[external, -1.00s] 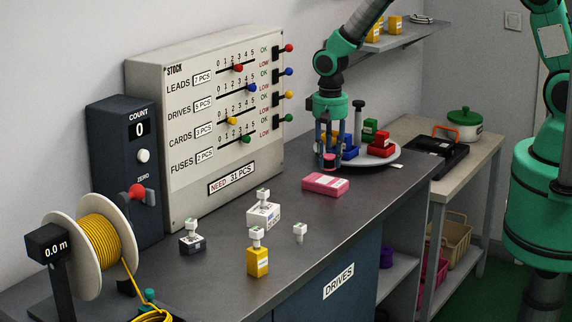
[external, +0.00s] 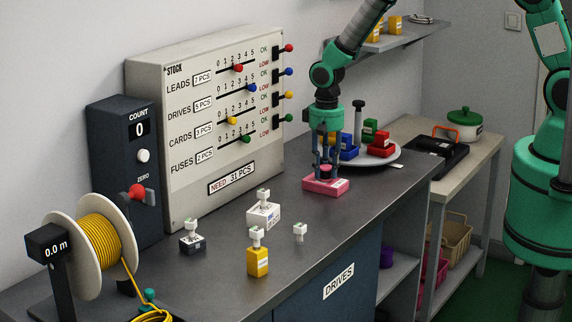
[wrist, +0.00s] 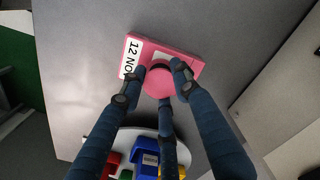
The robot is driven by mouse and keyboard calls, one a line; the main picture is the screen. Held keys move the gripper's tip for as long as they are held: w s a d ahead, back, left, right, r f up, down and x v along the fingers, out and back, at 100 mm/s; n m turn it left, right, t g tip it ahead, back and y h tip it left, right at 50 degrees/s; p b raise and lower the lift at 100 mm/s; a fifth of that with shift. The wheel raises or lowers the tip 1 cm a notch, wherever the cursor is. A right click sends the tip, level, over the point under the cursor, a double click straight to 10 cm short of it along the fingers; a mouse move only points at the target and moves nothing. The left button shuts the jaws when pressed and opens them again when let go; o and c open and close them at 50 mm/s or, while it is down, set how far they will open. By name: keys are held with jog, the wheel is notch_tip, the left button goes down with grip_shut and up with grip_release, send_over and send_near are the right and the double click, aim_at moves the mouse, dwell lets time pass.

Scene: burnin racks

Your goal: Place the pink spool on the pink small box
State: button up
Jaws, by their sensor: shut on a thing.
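The pink spool (wrist: 158,84) is between the fingers of my gripper (external: 326,170), which is shut on it. In the external view the spool (external: 326,174) is just above or touching the top of the pink small box (external: 318,186); I cannot tell which. The pink box lies flat on the bench and bears a white label. In the wrist view the box (wrist: 183,60) shows beneath and beyond the spool, partly hidden by it and the fingers.
A round plate (external: 386,157) with blue, red and green bins stands right behind my gripper. A white block (external: 263,215), a yellow block (external: 258,262) and a dark block (external: 192,243) stand on the bench to the left.

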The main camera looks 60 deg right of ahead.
aim_at(326, 167)
jog(key=shift+f, duration=0.15)
jog(key=o, duration=1)
notch_tip(326, 167, up, 12)
jog(key=shift+r+b, duration=0.15)
jog(key=shift+b, duration=0.4)
dwell(0.5)
